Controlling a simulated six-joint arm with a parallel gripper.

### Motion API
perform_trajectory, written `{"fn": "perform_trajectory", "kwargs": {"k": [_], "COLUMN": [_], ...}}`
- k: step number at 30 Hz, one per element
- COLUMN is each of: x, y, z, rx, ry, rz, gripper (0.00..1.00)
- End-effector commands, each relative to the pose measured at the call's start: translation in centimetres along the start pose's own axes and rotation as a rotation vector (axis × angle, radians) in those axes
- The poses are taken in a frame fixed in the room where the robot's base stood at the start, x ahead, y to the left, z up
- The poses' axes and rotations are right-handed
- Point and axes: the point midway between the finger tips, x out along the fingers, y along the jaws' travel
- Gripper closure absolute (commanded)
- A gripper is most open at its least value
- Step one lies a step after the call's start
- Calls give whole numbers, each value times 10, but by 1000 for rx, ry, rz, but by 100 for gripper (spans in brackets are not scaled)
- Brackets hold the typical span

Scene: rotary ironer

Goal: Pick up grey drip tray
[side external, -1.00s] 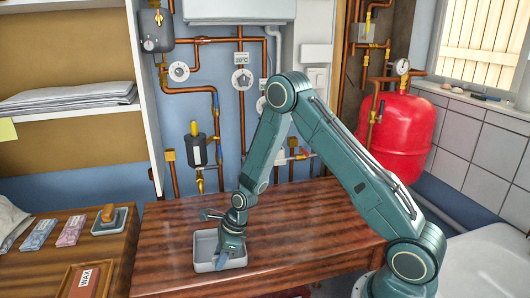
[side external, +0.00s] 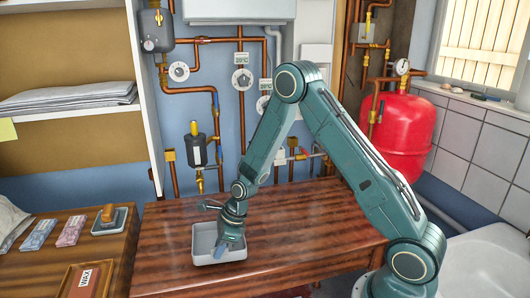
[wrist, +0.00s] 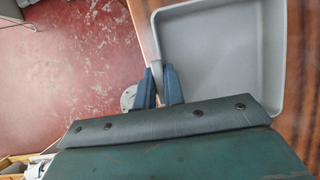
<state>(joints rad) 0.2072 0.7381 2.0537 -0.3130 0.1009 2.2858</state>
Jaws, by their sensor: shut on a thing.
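The grey drip tray (side external: 204,241) is a shallow, square, open tray with rounded corners. In the side view it is at the front left of the wooden table, just above the top and roughly level. My gripper (side external: 229,243) points down at its right front part. In the wrist view the empty inside of the tray (wrist: 222,55) fills the upper right. The blue fingers of my gripper (wrist: 158,86) are shut on one wall of the tray, one finger on each side. The tray's underside is hidden.
The reddish wooden table (side external: 300,235) is clear to the right of the tray. A lower-left wooden bench (side external: 60,262) holds small packets, a brush-like block on a dish and a WAX box (side external: 85,280). Copper pipes (side external: 216,115) and a red tank (side external: 405,135) stand behind.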

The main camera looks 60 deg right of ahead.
Motion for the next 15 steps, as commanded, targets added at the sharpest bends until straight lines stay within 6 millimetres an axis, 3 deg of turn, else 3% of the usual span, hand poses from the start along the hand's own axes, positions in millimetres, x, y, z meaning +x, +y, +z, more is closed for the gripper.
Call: {"fn": "perform_trajectory", "kwargs": {"k": [15], "x": [-90], "y": [-1], "z": [38], "rx": [-1], "ry": [-4], "rz": [-6], "gripper": [100]}}
